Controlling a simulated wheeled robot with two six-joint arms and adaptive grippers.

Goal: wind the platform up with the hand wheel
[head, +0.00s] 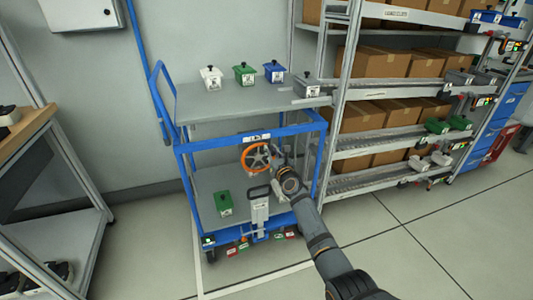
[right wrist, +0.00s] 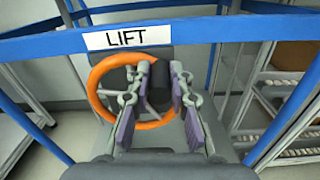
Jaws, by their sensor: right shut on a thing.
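The orange hand wheel (head: 244,158) is on the front of a blue-framed lift cart, below its top rail. It also shows in the right wrist view (right wrist: 97,96), under a white label reading LIFT (right wrist: 126,38). My right gripper (head: 279,160) is at the wheel's right side. In the right wrist view its two fingers (right wrist: 158,88) stand either side of the wheel's dark knob (right wrist: 159,72), shut on it. The fingers partly hide the wheel's right side. The grey platform (head: 225,108) is level at the cart's top. My left gripper is not in view.
White, green and blue lidded boxes (head: 245,74) stand along the platform's back. Another green box (head: 223,204) sits on the lower deck (head: 203,185). A flow rack (head: 345,90) with cartons stands close on the right. Open floor (head: 420,230) lies at the front right.

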